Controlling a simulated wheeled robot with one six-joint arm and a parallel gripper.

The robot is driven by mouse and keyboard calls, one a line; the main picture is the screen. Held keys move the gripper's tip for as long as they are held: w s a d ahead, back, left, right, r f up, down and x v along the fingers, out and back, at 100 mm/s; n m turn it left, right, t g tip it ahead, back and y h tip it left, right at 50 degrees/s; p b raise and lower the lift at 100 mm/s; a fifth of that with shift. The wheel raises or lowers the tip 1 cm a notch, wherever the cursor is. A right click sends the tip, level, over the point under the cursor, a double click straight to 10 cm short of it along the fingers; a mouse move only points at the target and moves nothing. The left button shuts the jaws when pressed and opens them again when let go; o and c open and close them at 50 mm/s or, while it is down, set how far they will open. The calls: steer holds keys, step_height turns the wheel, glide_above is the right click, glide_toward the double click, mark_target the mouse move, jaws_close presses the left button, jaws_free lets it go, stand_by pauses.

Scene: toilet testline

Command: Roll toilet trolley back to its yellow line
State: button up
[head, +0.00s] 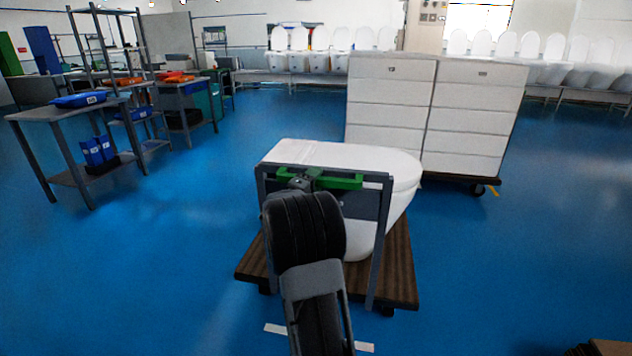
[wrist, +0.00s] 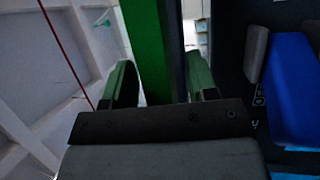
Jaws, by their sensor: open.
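The toilet trolley (head: 396,270) stands in the middle of the head view, a dark wood-topped base on casters with a grey upright frame at its near side. A white toilet (head: 340,155) sits on it. A green handle bar (head: 345,181) runs across the top of the frame. My gripper (head: 308,177) is at this bar. In the wrist view, the green bar (wrist: 147,45) passes between the two open fingers of my gripper (wrist: 162,80), with a gap visible on the right; contact on the left is unclear. A small yellow floor line (head: 493,190) shows beside the drawer cart's caster.
A white stacked cart (head: 430,115) on a dark wheeled base stands just behind and right of the trolley. White floor marks (head: 276,329) lie near its front. Workbenches (head: 60,112) with blue bins are at left. Several toilets line the back.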

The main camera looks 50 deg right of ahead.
jaws_close()
stand_by(0.6)
